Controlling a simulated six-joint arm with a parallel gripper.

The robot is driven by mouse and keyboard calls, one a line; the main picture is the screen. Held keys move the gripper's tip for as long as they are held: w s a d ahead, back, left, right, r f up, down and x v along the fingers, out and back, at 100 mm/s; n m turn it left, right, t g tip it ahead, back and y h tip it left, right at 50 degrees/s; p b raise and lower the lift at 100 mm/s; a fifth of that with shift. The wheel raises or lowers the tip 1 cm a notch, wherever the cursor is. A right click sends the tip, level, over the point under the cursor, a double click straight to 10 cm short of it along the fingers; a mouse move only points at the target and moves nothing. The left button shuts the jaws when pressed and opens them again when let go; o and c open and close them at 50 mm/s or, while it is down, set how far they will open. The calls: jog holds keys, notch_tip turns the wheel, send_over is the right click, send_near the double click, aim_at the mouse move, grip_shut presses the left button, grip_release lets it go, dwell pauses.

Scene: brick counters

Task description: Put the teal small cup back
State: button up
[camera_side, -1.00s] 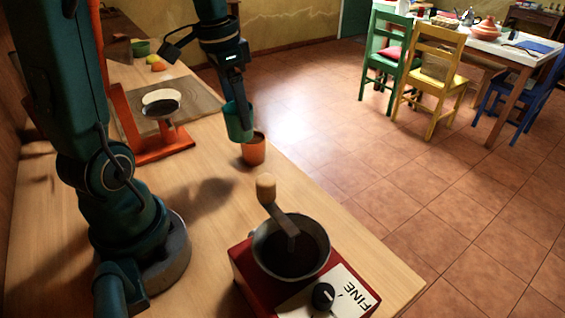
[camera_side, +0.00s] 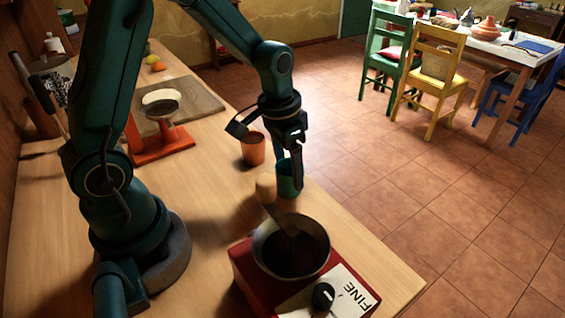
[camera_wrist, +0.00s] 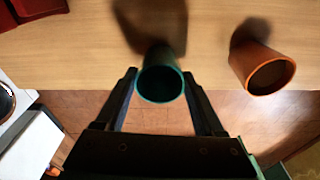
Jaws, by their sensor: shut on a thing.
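The teal small cup (camera_side: 288,182) is held in my gripper (camera_side: 294,158), behind the grinder's handle knob in the side view. In the wrist view the teal cup (camera_wrist: 161,84) sits between the two fingers of my gripper (camera_wrist: 163,92), with its dark inside showing. The cup looks upright and raised, near the counter's right edge. Its lower part is partly hidden by the grinder handle in the side view.
An orange cup (camera_side: 253,149) stands on the wooden counter (camera_side: 205,200); it also shows in the wrist view (camera_wrist: 262,70). The red coffee grinder (camera_side: 245,275) with a crank and wooden knob stands in front. An orange stand (camera_side: 165,148) is behind. Chairs and a table are beyond.

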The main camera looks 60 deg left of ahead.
aim_at(283, 169)
jog(key=shift+f, duration=0.15)
jog(key=o, duration=1.4)
notch_tip(283, 169, up, 11)
jog(key=s, duration=0.1)
jog(key=s+d+r+n+t, duration=0.1)
jog(key=s+d+t, duration=0.2)
jog(key=s, duration=0.8)
jog(key=shift+s+d+r+t, duration=0.2)
jog(key=shift+s+t, duration=0.2)
jog(key=shift+t, duration=0.1)
